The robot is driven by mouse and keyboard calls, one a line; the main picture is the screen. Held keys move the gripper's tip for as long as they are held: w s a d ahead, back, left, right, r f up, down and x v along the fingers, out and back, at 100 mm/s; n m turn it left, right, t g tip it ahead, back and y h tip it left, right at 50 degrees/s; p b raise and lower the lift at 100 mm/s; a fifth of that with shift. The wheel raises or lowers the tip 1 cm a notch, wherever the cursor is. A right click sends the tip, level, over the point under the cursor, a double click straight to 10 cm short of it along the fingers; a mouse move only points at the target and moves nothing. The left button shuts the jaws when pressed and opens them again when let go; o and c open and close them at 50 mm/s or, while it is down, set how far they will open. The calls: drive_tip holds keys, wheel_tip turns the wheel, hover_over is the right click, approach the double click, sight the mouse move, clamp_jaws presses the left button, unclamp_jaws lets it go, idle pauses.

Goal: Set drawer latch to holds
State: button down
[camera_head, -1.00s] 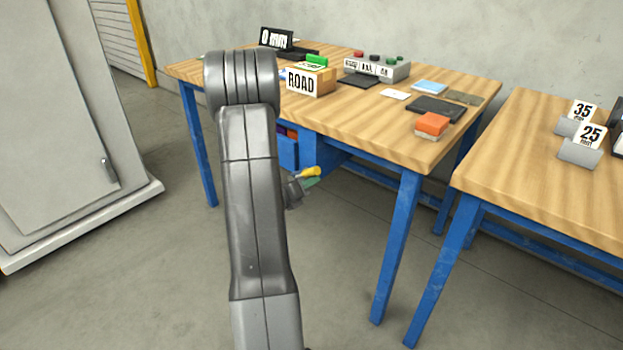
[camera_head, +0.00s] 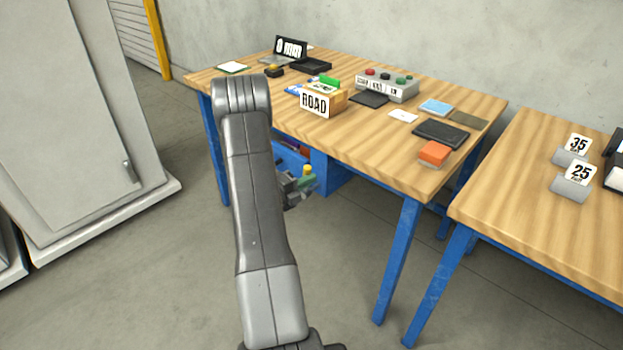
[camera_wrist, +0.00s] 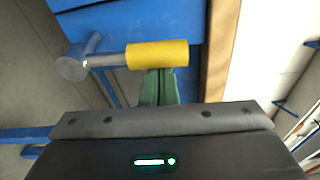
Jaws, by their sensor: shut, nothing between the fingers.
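The drawer latch shows in the wrist view as a metal lever with a yellow grip (camera_wrist: 157,54) on a round grey pivot (camera_wrist: 72,66). It lies roughly level across that picture, in front of blue metal. In the head view its yellow end (camera_head: 307,169) shows small beside the blue drawer (camera_head: 291,161) under the workbench. My gripper (camera_wrist: 163,72) is shut and empty, its green fingertips at the lower edge of the yellow grip. I cannot tell whether they touch it. In the head view my gripper (camera_head: 308,181) is partly hidden by my arm.
The wooden workbench (camera_head: 370,135) stands above the drawer on blue legs. It carries a ROAD box (camera_head: 318,103), a button box (camera_head: 387,86) and an orange block (camera_head: 434,153). A second table (camera_head: 540,215) stands at right, and a grey cabinet (camera_head: 75,120) at left. The floor between is clear.

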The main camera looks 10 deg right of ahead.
drive_tip(key=shift+w+a+r, duration=0.15)
drive_tip(key=shift+w+a, duration=0.1)
drive_tip(key=shift+w, duration=0.05)
drive_tip(key=shift+p, duration=0.3)
idle(0.3)
